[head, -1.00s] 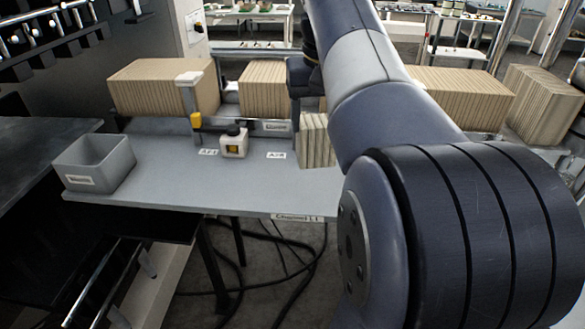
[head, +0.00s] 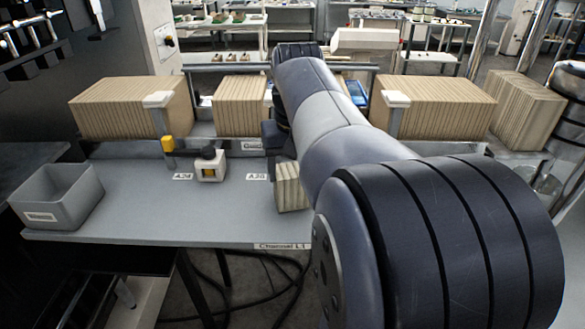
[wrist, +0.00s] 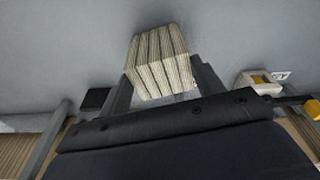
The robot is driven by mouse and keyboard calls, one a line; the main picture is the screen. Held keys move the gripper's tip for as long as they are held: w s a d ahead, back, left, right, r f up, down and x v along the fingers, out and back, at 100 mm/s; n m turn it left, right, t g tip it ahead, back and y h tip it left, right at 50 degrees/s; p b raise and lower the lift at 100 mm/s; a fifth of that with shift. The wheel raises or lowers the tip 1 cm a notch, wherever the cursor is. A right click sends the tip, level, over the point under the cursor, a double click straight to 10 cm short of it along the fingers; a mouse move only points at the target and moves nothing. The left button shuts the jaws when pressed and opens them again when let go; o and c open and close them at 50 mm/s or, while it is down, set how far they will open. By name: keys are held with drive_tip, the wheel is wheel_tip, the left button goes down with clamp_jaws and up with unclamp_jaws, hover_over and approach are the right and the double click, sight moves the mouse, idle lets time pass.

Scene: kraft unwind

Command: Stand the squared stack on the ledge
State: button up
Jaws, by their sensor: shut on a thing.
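The stack (head: 291,187) is a small pale block of kraft layers with dark lines between them. In the head view it is at the right part of the grey ledge (head: 140,215), right of the A26 label, with its layers running upright. In the wrist view the stack (wrist: 158,62) is between the two fingers of my gripper (wrist: 163,78), which is shut on it. In the head view my arm hides most of the gripper and the stack's right side. I cannot tell whether its underside touches the ledge.
Large kraft blocks (head: 130,108) line the back behind the ledge. A grey bin (head: 60,197) sits at the ledge's left end. A small white device with a yellow mark (head: 210,168) stands left of the stack. The ledge between bin and device is clear.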

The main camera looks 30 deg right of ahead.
drive_tip(key=shift+f, duration=0.25)
drive_tip(key=shift+f, duration=0.15)
drive_tip(key=o, duration=1.4)
drive_tip(key=shift+o, duration=0.2)
